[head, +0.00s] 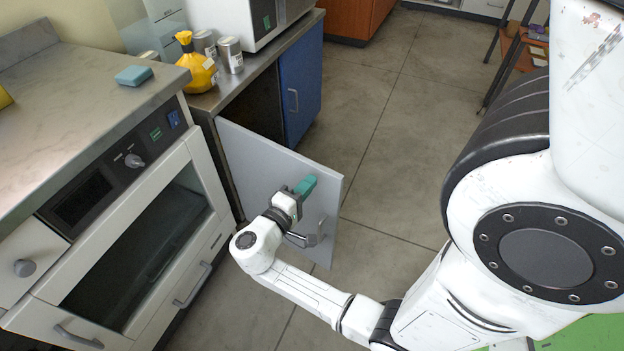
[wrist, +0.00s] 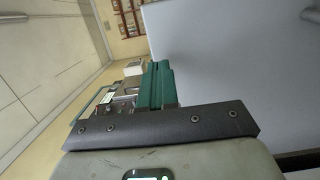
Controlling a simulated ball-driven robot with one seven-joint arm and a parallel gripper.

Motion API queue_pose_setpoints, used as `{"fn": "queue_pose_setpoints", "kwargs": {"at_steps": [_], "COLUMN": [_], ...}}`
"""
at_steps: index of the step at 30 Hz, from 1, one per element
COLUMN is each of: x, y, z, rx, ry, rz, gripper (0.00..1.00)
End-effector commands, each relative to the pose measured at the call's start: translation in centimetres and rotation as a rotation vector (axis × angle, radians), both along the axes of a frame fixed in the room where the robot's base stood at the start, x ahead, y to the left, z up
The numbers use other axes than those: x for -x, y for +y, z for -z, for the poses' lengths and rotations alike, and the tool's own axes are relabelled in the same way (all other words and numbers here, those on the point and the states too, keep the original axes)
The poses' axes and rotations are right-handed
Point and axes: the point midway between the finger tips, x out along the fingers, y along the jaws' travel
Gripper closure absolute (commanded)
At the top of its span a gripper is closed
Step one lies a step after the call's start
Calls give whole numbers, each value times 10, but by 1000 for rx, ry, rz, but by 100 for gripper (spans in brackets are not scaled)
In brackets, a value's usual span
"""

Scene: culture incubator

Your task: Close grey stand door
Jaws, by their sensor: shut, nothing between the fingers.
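The grey stand door (head: 258,165) stands swung open from the cabinet in the head view, its free edge toward the right. Its metal handle (head: 305,240) is low near that free edge, partly behind my arm. My gripper (head: 305,187) has teal fingers that are shut and empty, in front of the door face near its free edge. In the wrist view my gripper (wrist: 155,85) lies beside the grey door (wrist: 240,70), which fills the right side. I cannot tell whether the fingers touch the door.
A blue door (head: 300,88) stands beyond the dark cabinet opening. An oven-like incubator (head: 130,240) is close on the left. The floor (head: 385,130) right of the door is clear.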

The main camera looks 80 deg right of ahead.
Motion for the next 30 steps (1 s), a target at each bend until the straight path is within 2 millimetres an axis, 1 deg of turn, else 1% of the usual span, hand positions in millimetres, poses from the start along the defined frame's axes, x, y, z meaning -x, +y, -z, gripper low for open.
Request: {"fn": "queue_pose_setpoints", "kwargs": {"at_steps": [3, 6, 19, 23, 26, 30], "x": [6, 8, 9, 11, 14, 23], "y": [-12, -18, -20, -24, -32, -51], "z": [0, 0, 0, 0, 0, 0], "rx": [0, 1, 0, 0, 0, 1], "ry": [0, 0, 0, 0, -1, -2], "rz": [3, 1, -1, -11, -30, -81], "gripper": [100, 100, 100, 100, 100, 100]}}
